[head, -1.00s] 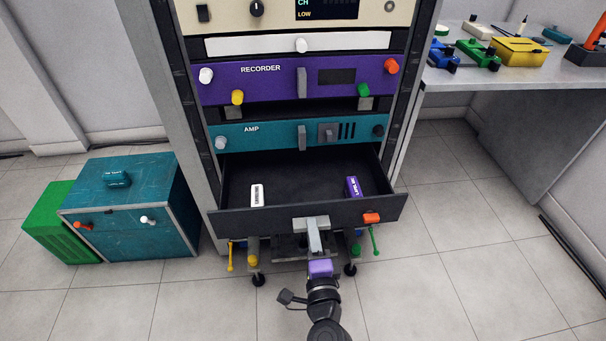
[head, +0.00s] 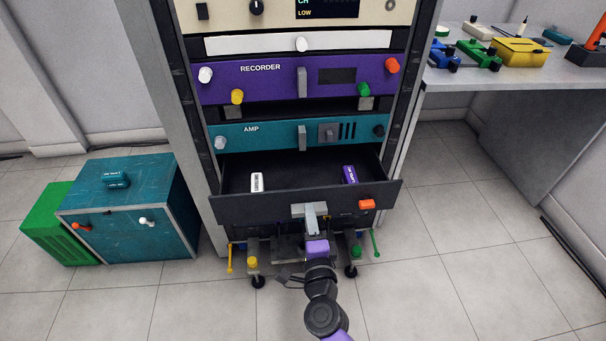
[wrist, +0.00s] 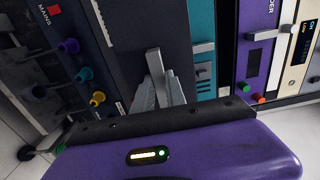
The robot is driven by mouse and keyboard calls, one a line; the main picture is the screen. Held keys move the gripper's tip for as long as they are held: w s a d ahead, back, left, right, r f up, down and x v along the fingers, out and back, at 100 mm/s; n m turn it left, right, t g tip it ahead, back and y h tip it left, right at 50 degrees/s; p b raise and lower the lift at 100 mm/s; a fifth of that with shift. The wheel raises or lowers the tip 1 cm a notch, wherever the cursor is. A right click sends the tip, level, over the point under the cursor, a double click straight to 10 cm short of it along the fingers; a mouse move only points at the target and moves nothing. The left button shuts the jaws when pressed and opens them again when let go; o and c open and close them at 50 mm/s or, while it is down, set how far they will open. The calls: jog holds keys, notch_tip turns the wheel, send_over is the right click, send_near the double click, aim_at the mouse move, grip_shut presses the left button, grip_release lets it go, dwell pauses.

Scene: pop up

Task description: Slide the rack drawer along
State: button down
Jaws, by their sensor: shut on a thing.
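The black rack drawer (head: 255,208) is partly pulled out below the teal AMP unit, with its open top showing. A white labelled block (head: 257,182) and a purple labelled block (head: 349,174) lie inside it. An orange piece (head: 367,204) is on the right of its front. My gripper (head: 312,217) is at the middle of the drawer front, shut on the grey handle. In the wrist view my gripper (wrist: 162,92) has its fingers around the handle (wrist: 154,62); they partly hide it.
The purple RECORDER unit (head: 262,84) and teal AMP unit (head: 270,132) sit above in the rack. A teal cabinet (head: 130,215) and green bin (head: 48,228) stand left. A grey workbench (head: 500,76) is at right. The tiled floor in front is clear.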

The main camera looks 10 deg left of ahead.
jog(key=shift+d+b+x, duration=0.2)
jog(key=shift+b+x, duration=1.05)
jog(key=shift+x, duration=2.2)
jog(key=shift+f+b+x, duration=0.2)
jog(key=shift+b+x, duration=2.35)
jog(key=shift+x, duration=1.7)
jog(key=c, duration=1.3)
grip_release()
jog(key=shift+r, duration=0.1)
jog(key=shift+s, duration=0.15)
jog(key=shift+s+r+p, duration=0.1)
jog(key=shift+s+p, duration=0.15)
jog(key=shift+p, duration=0.2)
jog(key=p+v, duration=0.3)
jog(key=v, duration=0.2)
jog(key=shift+s+d+p, duration=0.15)
jog(key=shift+s+p, duration=0.2)
jog(key=shift+s+d, duration=0.2)
jog(key=shift+s, duration=0.45)
